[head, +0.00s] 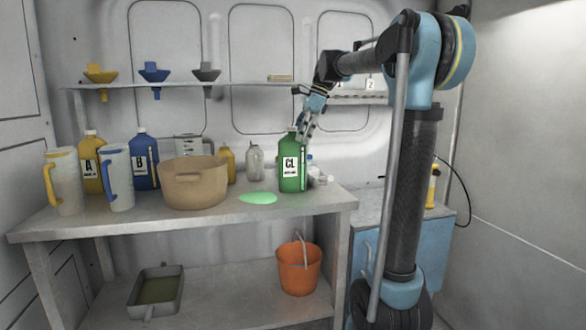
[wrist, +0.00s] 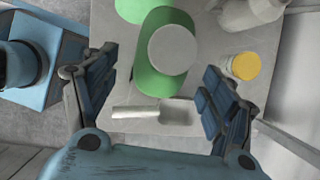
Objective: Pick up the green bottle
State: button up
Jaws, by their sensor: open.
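The green bottle (head: 292,168), with a white "CL" label and a grey cap, stands upright near the right end of the bench top. In the wrist view I see the bottle (wrist: 153,82) from above, its round cap (wrist: 173,50) toward me. My gripper (head: 307,122) is just above and slightly right of the bottle in the head view, pointing down. In the wrist view its fingers are spread wide and empty, one on each side of the bottle. Contact with the bottle cannot be made out.
A green puddle (head: 258,198) lies left of the bottle. A tan tub (head: 190,185), yellow bottle A (head: 90,165), blue bottle B (head: 143,165) and two jugs stand farther left. In the wrist view, a yellow-capped container (wrist: 245,66) and a pale scoop-like item (wrist: 176,112) are close by.

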aim_at(295, 147)
jog(key=shift+x, duration=2.55)
grip_shut()
